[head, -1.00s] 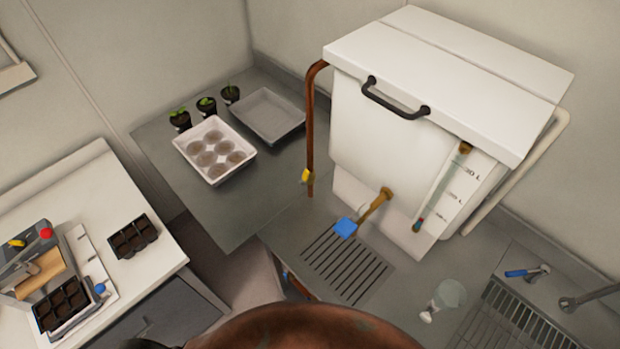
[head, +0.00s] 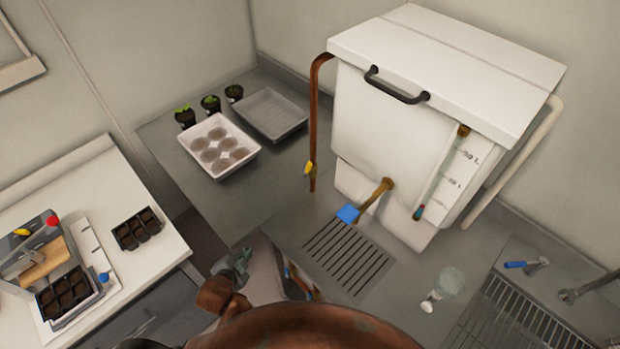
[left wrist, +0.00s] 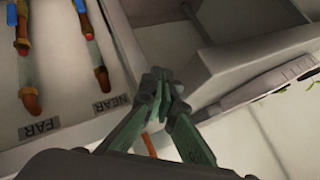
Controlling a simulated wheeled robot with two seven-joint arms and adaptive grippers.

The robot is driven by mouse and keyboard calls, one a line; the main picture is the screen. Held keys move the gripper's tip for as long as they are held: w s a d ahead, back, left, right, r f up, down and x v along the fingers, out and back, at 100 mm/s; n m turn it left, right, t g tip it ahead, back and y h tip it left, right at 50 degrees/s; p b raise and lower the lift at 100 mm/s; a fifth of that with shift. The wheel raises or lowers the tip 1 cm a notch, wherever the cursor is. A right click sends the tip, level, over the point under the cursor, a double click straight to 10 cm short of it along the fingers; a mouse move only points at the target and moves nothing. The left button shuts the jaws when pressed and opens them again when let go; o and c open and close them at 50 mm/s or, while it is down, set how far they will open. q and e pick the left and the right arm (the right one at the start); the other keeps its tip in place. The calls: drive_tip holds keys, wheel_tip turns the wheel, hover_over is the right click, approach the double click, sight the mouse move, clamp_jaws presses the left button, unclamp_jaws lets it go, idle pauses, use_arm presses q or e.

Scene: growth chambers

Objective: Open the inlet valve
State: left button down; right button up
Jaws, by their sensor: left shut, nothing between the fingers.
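A white lidded tank (head: 385,130) stands on the grey counter. A copper pipe (head: 314,110) runs down its left side and carries a small yellow valve handle (head: 309,168). A brass tap with a blue handle (head: 348,214) sticks out of the tank's front; no label tells me which is the inlet valve. My left gripper (head: 244,255) is at the counter's front edge, below and left of the yellow handle and apart from it. In the left wrist view my left gripper (left wrist: 160,82) is shut and empty. My right gripper is not in view.
In the left wrist view, two pipes with blue and red parts sit above labels FAR (left wrist: 40,130) and NEAR (left wrist: 110,104). A slotted drain (head: 347,256) lies below the tap. A white tray (head: 218,146) and a grey tray (head: 270,115) stand on the left counter.

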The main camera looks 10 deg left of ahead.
sight(307, 170)
use_arm(q)
drive_tip(key=w+d+r+m+t, duration=0.1)
drive_tip(key=w+r, duration=0.1)
drive_tip(key=w+d+r+m+t, duration=0.1)
drive_tip(key=w+d+r+m, duration=0.1)
drive_tip(key=shift+h, duration=0.4)
drive_tip(key=w+d+r+m+t+h, duration=0.1)
drive_tip(key=d+r+m, duration=0.1)
drive_tip(key=w+d+r+m+t, duration=0.1)
drive_tip(key=w+d+r+m, duration=0.1)
drive_tip(key=w+d+r+m+t+h, duration=0.1)
drive_tip(key=d+r+m, duration=0.1)
drive_tip(key=shift+w+d+r+t+h, duration=0.2)
drive_tip(key=shift+d+r+t+h, duration=0.1)
drive_tip(key=shift+d+r, duration=0.05)
drive_tip(key=d+r+m+t+h, duration=0.2)
drive_tip(key=d+r+m+h, duration=0.2)
drive_tip(key=d+r+m, duration=0.25)
drive_tip(key=w+r+p, duration=0.1)
drive_tip(key=w, duration=1.1)
drive_tip(key=shift+d+r, duration=0.25)
drive_tip(key=shift+d, duration=0.15)
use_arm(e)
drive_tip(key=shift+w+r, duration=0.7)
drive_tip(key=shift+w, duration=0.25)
use_arm(q)
drive_tip(key=shift+m, duration=0.25)
